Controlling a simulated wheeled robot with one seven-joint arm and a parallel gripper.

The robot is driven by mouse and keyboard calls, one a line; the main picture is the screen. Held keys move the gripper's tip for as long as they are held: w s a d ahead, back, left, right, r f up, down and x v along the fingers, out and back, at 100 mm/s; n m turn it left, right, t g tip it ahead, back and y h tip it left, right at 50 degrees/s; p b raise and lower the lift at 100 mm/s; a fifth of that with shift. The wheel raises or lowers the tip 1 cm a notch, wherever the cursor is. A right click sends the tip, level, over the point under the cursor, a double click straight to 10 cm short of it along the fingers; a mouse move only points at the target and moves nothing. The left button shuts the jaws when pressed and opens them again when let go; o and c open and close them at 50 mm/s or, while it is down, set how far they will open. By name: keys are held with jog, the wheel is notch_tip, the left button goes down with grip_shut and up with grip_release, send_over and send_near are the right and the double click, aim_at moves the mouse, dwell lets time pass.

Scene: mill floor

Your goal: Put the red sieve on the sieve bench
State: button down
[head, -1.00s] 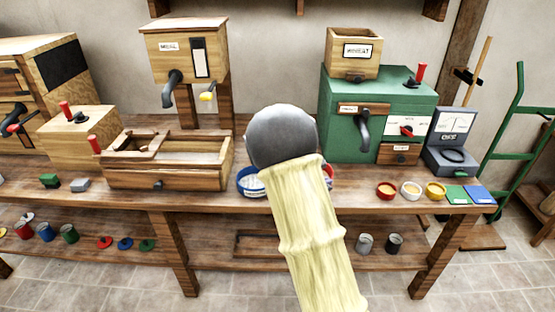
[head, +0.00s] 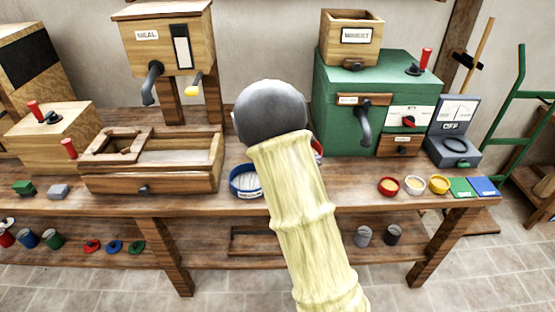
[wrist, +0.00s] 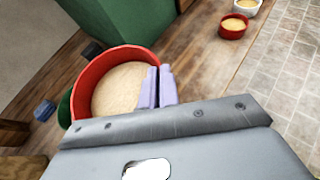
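The red sieve (wrist: 87,80), a round red hoop with a pale inside, shows in the wrist view. My gripper (wrist: 158,72) has its two lilac fingers close together on the sieve's near right rim, one inside and one outside. In the head view my arm hides the gripper and most of the sieve; only a sliver of red (head: 319,149) shows right of it. The sieve appears raised off the table. An open-topped wooden box with rails and a front knob (head: 150,181), which looks like the sieve bench, stands on the table to the left.
A blue sieve (head: 240,191) lies on the table left of my arm. A green mill (head: 335,100) stands behind to the right, with small bowls (head: 414,186) and a scale (head: 452,135) beyond. A wooden meal bin (head: 167,45) stands behind the box.

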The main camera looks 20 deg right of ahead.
jog(key=shift+f, duration=3.1)
jog(key=shift+f, duration=1.85)
jog(key=shift+f+b, duration=0.15)
jog(key=shift+b, duration=0.25)
jog(key=c, duration=1.6)
grip_release()
jog(key=shift+c, duration=0.2)
jog(key=v, duration=1.2)
